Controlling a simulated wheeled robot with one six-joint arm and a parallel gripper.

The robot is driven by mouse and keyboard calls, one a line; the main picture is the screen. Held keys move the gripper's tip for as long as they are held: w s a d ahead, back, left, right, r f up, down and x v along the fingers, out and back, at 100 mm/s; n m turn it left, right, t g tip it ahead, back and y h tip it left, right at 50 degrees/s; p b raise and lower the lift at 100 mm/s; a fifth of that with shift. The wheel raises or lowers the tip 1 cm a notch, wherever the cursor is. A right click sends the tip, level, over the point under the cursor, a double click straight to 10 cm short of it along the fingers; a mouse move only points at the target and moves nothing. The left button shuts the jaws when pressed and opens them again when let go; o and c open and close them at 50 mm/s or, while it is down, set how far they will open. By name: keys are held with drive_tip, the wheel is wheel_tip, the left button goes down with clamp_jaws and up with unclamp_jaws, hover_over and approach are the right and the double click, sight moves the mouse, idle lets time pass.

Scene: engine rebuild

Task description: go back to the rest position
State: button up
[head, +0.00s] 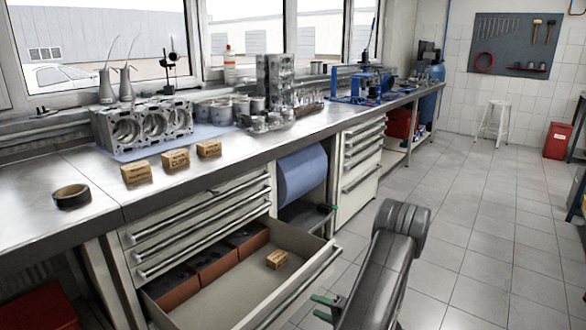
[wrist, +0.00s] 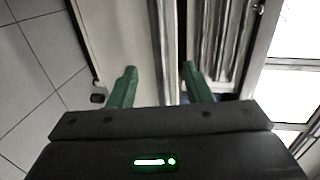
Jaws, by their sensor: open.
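My gripper (wrist: 159,68) shows in the wrist view with its two green fingers apart and nothing between them. In the head view, green finger parts (head: 322,307) show at the lower middle, beside my dark arm link and just right of the open drawer's front. The open drawer (head: 310,262) sticks out from the bench. In it a small cardboard box (head: 277,260) lies apart from my gripper, to the right of reddish-brown bins (head: 208,268). Most of the gripper body is hidden or out of the head view.
The workbench (head: 75,168) carries three cardboard boxes (head: 175,160), a black tape roll (head: 72,196) and an engine block (head: 143,124). A blue roll (head: 302,175) sits below the bench. The tiled floor (head: 470,240) right of my arm is clear. A stool (head: 493,122) and red bin (head: 556,140) stand far back.

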sight(296, 296)
drive_tip(key=v, duration=0.5)
drive_tip(key=b+x, duration=0.1)
drive_tip(key=x, duration=1.4)
drive_tip(key=shift+w+a+b, duration=0.1)
drive_tip(key=shift+a+b, duration=0.2)
drive_tip(key=shift+b, duration=0.05)
drive_tip(key=shift+w+a+r, duration=0.1)
drive_tip(key=shift+w+a, duration=0.15)
drive_tip(key=shift+a, duration=0.05)
